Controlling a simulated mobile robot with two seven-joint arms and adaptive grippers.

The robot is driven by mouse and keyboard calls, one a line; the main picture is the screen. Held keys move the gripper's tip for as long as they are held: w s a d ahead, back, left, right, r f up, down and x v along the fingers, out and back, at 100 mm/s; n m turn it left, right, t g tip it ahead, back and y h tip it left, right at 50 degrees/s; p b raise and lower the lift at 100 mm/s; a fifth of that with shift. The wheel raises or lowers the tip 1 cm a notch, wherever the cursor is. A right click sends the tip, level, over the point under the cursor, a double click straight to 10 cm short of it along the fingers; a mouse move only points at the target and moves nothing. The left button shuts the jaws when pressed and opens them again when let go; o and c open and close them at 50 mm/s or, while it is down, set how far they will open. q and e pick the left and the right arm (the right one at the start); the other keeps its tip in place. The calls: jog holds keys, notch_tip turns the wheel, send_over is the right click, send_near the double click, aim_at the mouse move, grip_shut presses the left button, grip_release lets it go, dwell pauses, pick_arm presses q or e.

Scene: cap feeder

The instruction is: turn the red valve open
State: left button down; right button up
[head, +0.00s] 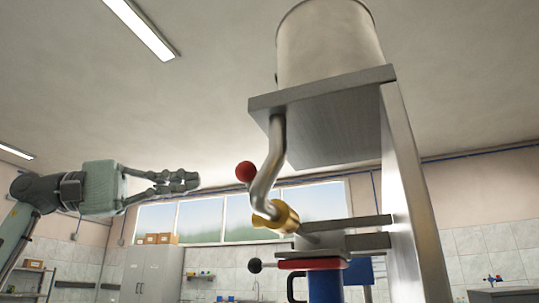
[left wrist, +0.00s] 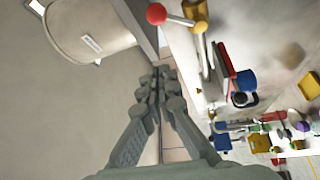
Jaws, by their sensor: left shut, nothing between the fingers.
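The red ball (head: 246,171) of the valve lever sits beside the bent metal pipe (head: 271,165), below the tank shelf. It also shows at the top of the left wrist view (left wrist: 157,14), with a short rod running right to the yellow brass fitting (left wrist: 199,26). In the head view the brass fitting (head: 278,216) is at the pipe's lower end. My left gripper (head: 190,181) is shut and empty, pointing right, left of the red ball and apart from it in the picture. Its closed fingers (left wrist: 158,84) show in the left wrist view. My right gripper is out of view.
A grey tank (head: 328,45) stands on a metal shelf (head: 325,130) held by an upright post (head: 412,190). Below the brass fitting is a red plate (head: 311,264) and a black knob (head: 255,265). Cabinets (head: 152,274) stand at the back.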

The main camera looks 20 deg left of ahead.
aim_at(238, 177)
pick_arm(q)
jog(key=w+d+m+p, duration=0.1)
jog(key=d, duration=0.8)
jog(key=shift+w+p, duration=0.15)
jog(key=shift+p, duration=0.15)
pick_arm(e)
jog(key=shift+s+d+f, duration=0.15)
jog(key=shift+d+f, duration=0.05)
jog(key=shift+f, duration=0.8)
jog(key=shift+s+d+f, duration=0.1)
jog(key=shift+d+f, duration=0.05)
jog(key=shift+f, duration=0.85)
pick_arm(q)
jog(key=shift+m, duration=0.3)
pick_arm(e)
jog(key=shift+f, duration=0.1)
